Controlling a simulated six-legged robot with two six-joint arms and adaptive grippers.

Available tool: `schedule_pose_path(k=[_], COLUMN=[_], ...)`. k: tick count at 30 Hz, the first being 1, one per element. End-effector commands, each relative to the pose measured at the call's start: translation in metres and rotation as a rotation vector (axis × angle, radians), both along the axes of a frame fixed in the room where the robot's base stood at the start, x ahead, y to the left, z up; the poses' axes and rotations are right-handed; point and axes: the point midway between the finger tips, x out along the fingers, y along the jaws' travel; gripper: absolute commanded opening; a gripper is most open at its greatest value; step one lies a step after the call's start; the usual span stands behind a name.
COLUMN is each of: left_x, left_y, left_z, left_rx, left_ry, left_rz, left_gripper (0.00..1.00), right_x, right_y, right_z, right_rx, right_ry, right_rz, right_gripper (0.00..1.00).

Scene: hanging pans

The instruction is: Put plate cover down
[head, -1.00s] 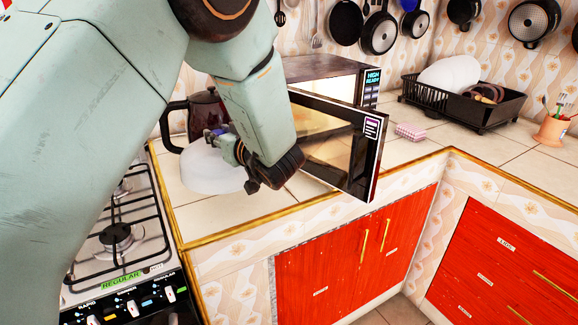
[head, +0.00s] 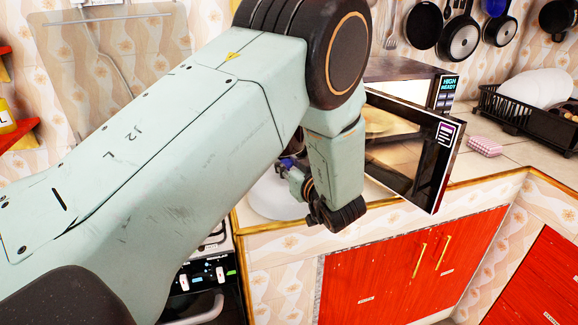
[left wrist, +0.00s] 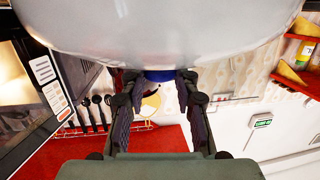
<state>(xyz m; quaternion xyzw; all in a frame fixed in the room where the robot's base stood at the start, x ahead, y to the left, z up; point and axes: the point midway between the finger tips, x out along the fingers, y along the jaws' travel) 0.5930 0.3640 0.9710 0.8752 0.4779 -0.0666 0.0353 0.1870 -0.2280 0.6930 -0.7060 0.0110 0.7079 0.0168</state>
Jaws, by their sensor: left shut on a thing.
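The plate cover (head: 268,198) is a pale, translucent dome with a blue knob (left wrist: 160,76). My left gripper (head: 290,168) is shut on the knob, with its fingers on both sides of it in the left wrist view. In the head view the cover is over the counter corner between the stove and the microwave, partly hidden by my left arm. I cannot tell whether its rim touches the counter. In the left wrist view the cover (left wrist: 165,25) fills the top. My right gripper is not in view.
The microwave (head: 400,75) stands right of the cover, its door (head: 438,165) open toward the counter's front edge, close to my left wrist. A pink checked box (head: 484,146) and a black dish rack (head: 515,110) are farther right. The stove (head: 205,275) is at the left.

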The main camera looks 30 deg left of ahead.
Motion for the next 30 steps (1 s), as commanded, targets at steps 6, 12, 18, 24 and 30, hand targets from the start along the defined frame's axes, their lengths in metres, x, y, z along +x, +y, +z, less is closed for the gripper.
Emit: schedule_pose_path(k=[6, 12, 18, 24, 30], left_x=[-0.0003, -0.0003, -0.0003, -0.0002, -0.001], left_y=[0.0, -0.0001, -0.0001, 0.0002, -0.0002], left_z=[0.0003, 0.0003, 0.0003, 0.0008, 0.002], left_rx=[0.0, 0.0, 0.0, 0.0, 0.0], left_ry=[0.001, 0.001, 0.001, 0.001, 0.001], left_rz=[0.0, 0.0, 0.0, 0.0, -0.001], left_gripper=[0.44, 0.53, 0.53, 0.53, 0.53], right_x=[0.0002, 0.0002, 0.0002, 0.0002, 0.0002], right_y=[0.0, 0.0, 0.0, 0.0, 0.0], right_z=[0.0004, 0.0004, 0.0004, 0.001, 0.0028], right_rx=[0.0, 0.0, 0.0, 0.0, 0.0], right_ry=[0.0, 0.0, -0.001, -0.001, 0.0], right_rz=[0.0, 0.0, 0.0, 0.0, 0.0], right_gripper=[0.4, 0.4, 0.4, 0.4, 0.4])
